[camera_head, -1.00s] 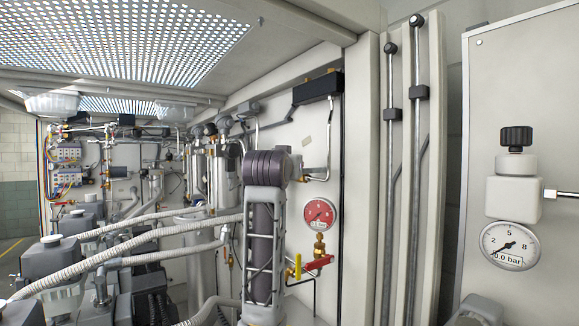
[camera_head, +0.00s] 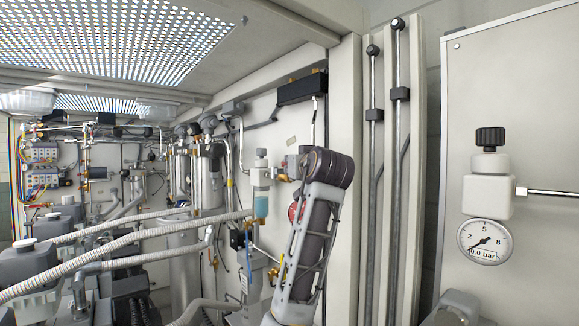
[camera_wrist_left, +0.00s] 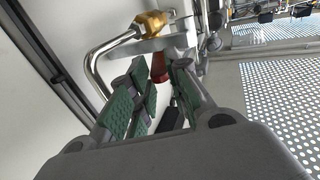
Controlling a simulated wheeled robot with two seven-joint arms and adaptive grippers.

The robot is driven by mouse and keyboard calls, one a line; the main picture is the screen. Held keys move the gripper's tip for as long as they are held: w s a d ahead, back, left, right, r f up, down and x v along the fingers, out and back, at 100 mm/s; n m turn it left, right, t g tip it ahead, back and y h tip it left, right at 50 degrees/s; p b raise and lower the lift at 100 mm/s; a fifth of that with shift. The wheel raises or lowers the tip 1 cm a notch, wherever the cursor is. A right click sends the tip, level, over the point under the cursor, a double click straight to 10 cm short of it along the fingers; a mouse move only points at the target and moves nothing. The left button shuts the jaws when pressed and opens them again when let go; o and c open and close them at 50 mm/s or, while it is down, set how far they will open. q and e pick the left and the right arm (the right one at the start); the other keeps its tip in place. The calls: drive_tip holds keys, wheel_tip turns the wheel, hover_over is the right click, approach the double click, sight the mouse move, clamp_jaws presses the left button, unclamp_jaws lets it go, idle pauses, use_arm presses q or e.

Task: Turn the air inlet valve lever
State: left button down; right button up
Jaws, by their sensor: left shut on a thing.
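In the left wrist view, a red lever (camera_wrist_left: 159,68) stands between the far ends of my left gripper's (camera_wrist_left: 160,78) green-padded fingers, below a brass fitting (camera_wrist_left: 150,21). The fingers are shut on the lever; the exact contact is partly hidden. In the head view, my left arm rises in front of the cabinet's right wall, and its upper end covers much of that area. My right gripper is not in view.
A bent chrome pipe (camera_wrist_left: 96,60) runs close beside the fingers. In the head view, a filter with a blue bowl (camera_head: 262,206) hangs left of my arm. Ribbed hoses (camera_head: 150,240) cross the left.

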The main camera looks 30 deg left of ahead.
use_arm(q)
drive_tip(key=shift+w+d+n+g+y, duration=0.2)
drive_tip(key=shift+d+n+g+y, duration=0.1)
drive_tip(key=shift+g, duration=0.1)
drive_tip(key=c, duration=1.3)
unclamp_jaws()
drive_tip(key=shift+w, duration=0.1)
drive_tip(key=shift+c, duration=0.2)
drive_tip(key=shift+s+a+t, duration=0.2)
drive_tip(key=shift+t, duration=0.1)
